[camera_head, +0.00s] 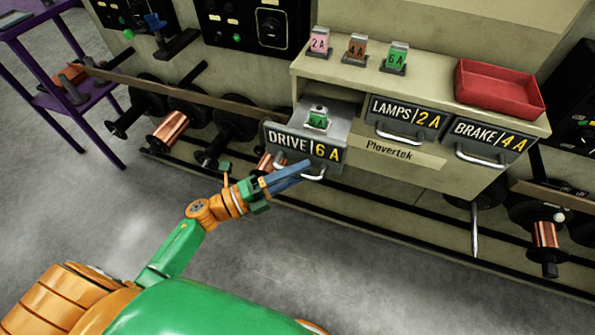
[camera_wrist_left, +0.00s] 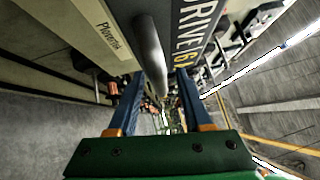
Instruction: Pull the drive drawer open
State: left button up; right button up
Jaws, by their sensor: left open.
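The drive drawer (camera_head: 303,143), labelled DRIVE 6 A, stands out from the beige cabinet, well ahead of the two other drawers. A green fuse (camera_head: 317,117) sits in it. My left gripper (camera_head: 303,172) is open at the drawer's front, its blue fingers beside the pale bar handle (camera_head: 314,176). In the left wrist view, the grey handle (camera_wrist_left: 150,55) lies ahead between the two fingers (camera_wrist_left: 159,85), with a gap showing beside it. Whether a finger touches it I cannot tell. My right gripper is out of view.
The LAMPS drawer (camera_head: 405,118) and BRAKE drawer (camera_head: 490,142) are shut. Several fuses and a red tray (camera_head: 499,88) stand on the cabinet top. Copper spools (camera_head: 167,131) and a rail (camera_head: 185,92) lie left of the drawer. A purple cart (camera_head: 62,95) stands far left. The floor in front is clear.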

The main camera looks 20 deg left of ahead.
pick_arm(q)
jog(key=b+v, duration=0.1)
jog(key=v, duration=0.6)
jog(key=shift+b, duration=0.3)
jog(key=shift+a, duration=0.1)
